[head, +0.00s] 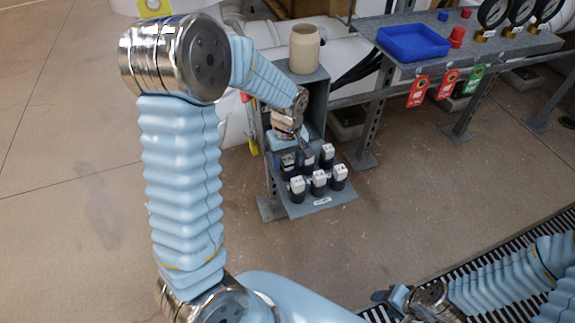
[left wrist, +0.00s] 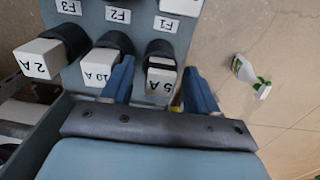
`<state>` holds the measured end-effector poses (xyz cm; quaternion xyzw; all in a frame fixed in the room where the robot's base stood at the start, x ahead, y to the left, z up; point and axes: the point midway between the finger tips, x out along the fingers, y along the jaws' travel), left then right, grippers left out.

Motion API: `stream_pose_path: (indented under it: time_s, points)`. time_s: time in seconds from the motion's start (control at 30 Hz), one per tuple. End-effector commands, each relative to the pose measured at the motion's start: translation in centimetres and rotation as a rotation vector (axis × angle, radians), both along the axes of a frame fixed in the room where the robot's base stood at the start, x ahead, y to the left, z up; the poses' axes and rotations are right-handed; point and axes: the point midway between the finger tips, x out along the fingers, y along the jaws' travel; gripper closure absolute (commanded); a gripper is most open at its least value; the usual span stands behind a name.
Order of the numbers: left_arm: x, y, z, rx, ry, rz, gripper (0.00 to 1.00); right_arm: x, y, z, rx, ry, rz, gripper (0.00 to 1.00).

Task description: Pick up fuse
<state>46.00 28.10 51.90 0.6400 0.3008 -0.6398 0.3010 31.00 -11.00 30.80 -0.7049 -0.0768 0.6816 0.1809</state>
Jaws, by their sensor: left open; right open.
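Several black fuses with white caps stand in two rows on a grey panel (head: 310,207) below an open grey box. In the left wrist view the caps read 2 A (left wrist: 38,62), 10 A (left wrist: 98,72) and 5 A (left wrist: 161,84). My left gripper (head: 304,150) is over the panel and hides part of the back row. In the left wrist view its blue fingers (left wrist: 160,88) are open, one on each side of the 5 A fuse; contact cannot be told. My right gripper (head: 384,297) is open and empty, low at the bottom right, away from the fuses.
A beige jar (head: 304,48) stands on the grey box. To the right, a bench carries a blue tray (head: 413,43), red caps and gauges (head: 521,12), with tags hanging below. A spray bottle (left wrist: 247,72) lies on the floor.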

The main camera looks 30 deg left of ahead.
Motion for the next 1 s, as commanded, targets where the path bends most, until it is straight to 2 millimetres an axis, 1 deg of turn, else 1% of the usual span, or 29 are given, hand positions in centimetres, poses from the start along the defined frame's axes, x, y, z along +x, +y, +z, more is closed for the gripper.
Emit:
stream_pose_path:
  time_s: [0.03,0.37,0.4,0.6,0.73,0.87,0.93,1.0]
  points:
    - [0.0,0.0,0.0,0.0,0.0,0.0,0.44,0.0,0.0,0.0,0.0,0.0,0.0,0.47]
    - [0.0,0.0,0.0,0.0,0.0,0.0,0.94,0.0,0.0,0.0,0.0,0.0,0.0,0.47]
    - [0.0,0.0,0.0,0.0,0.0,0.0,0.95,0.0,0.0,0.0,0.0,0.0,0.0,0.47]
    - [0.0,0.0,0.1,0.0,0.0,0.0,0.95,0.0,0.0,0.0,0.0,0.0,0.0,0.47]
    - [0.0,0.0,0.7,0.0,-0.001,-0.001,0.95,0.0,0.0,0.0,0.0,0.0,0.0,0.47]
    - [0.1,0.0,2.3,0.0,-0.004,-0.001,0.95,0.0,0.0,0.1,0.0,0.0,0.001,0.47]
    - [0.0,0.0,3.5,0.0,-0.005,-0.001,0.95,0.0,0.0,0.2,0.001,0.0,0.001,0.47]
    - [-1.1,0.3,4.7,-0.002,-0.004,0.0,0.95,0.0,0.1,0.2,0.001,0.0,0.001,0.47]
